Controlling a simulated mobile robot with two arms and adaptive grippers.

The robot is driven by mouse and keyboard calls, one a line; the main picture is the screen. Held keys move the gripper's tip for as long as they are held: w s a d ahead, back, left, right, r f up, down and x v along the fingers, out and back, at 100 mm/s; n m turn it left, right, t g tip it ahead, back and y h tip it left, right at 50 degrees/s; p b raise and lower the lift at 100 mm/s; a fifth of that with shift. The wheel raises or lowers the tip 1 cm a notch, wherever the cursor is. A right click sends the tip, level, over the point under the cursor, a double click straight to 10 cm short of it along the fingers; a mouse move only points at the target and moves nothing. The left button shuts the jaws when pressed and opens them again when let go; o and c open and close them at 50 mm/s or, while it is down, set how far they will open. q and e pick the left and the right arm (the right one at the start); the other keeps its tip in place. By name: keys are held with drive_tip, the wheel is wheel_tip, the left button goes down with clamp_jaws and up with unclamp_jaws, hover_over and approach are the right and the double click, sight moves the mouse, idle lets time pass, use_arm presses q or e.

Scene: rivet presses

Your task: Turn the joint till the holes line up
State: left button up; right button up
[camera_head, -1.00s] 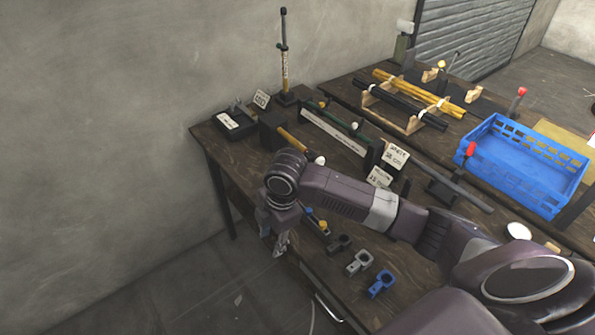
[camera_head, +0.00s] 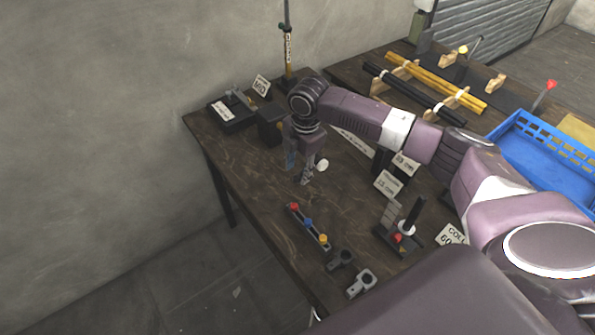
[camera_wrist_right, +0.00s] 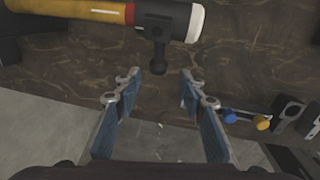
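In the right wrist view, a yellow tube (camera_wrist_right: 75,8) with a red band at its end runs into a black joint (camera_wrist_right: 160,20) with a white end cap (camera_wrist_right: 195,23) and a short black stub towards me. My right gripper (camera_wrist_right: 160,92) is open and empty, its two blue-padded fingers apart on either side of the stub's line, short of it. I cannot make out any holes. In the head view my right gripper (camera_head: 299,170) hangs by the white cap (camera_head: 321,165); my arm hides most of the tube. My left gripper is not in view.
A black block (camera_head: 270,124) and a small press (camera_head: 232,109) stand behind left. A rack with red, blue and yellow knobs (camera_head: 309,226) and grey clamps (camera_head: 362,283) lie near the front edge. A black stand (camera_head: 400,236) and blue crate (camera_head: 548,160) are right.

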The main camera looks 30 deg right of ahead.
sight(297, 176)
drive_tip(key=f, duration=0.2)
drive_tip(key=shift+w+d+f, duration=0.15)
drive_tip(key=shift+w+f, duration=0.15)
drive_tip(key=shift+f, duration=0.05)
drive_tip(key=shift+w+f, duration=0.1)
drive_tip(key=shift+f, duration=0.4)
drive_tip(key=c, duration=0.6)
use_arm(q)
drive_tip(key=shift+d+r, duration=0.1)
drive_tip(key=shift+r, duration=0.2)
use_arm(e)
clamp_jaws()
